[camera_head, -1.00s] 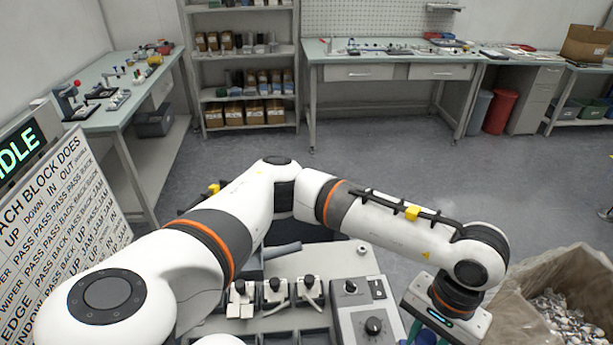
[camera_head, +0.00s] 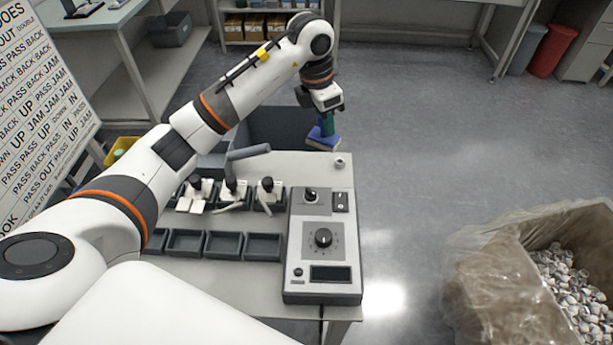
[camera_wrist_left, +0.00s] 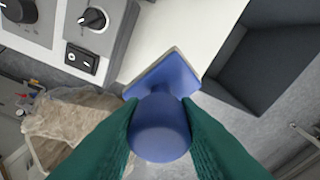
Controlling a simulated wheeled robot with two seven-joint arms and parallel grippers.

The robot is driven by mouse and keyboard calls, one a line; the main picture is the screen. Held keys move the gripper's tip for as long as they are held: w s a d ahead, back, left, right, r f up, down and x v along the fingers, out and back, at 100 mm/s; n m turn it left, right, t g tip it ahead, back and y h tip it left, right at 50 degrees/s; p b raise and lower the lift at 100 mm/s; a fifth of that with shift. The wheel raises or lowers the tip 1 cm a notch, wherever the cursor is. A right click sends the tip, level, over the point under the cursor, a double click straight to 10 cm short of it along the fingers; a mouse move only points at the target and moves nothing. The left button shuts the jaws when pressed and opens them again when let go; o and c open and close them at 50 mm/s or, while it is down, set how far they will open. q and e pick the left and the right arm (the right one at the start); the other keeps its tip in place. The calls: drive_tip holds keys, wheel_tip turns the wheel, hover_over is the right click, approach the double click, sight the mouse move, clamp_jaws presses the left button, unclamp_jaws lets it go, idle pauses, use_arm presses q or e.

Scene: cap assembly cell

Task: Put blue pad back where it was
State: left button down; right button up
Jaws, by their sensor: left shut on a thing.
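The blue pad is a flat blue plate (camera_head: 322,141) with a thick round blue handle (camera_wrist_left: 160,128). My left gripper (camera_head: 328,122), with green fingers, is shut on the handle, one finger on each side in the left wrist view. In the head view the pad hangs below the gripper, plate down and a little tilted, at the far right end of the pale bench top (camera_head: 340,172). I cannot tell whether the plate touches the bench. My right gripper is not in view.
A dark open bin (camera_head: 262,122) stands beyond the bench, close to the pad. A grey control box (camera_head: 322,215) with knobs stands nearer. Small dark trays and white-based fixtures line the bench. A plastic-lined box of caps (camera_head: 500,262) stands right; floor between is clear.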

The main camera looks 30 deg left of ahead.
use_arm(q)
drive_tip(key=a+f+n, duration=0.1)
drive_tip(key=f, duration=0.3)
drive_tip(key=a+f+n, duration=0.2)
drive_tip(key=f, duration=0.2)
drive_tip(key=w+a+f+n, duration=0.1)
drive_tip(key=f+n, duration=0.1)
drive_tip(key=f, duration=0.2)
drive_tip(key=shift+w+a+y, duration=0.1)
drive_tip(key=shift+a+y, duration=0.3)
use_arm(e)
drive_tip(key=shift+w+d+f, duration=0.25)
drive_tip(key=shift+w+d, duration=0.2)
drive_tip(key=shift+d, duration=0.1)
use_arm(q)
drive_tip(key=shift+f, duration=0.2)
drive_tip(key=c, duration=1.1)
unclamp_jaws()
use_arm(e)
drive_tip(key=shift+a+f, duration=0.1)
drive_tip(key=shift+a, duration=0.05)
use_arm(q)
drive_tip(key=shift+r, duration=0.1)
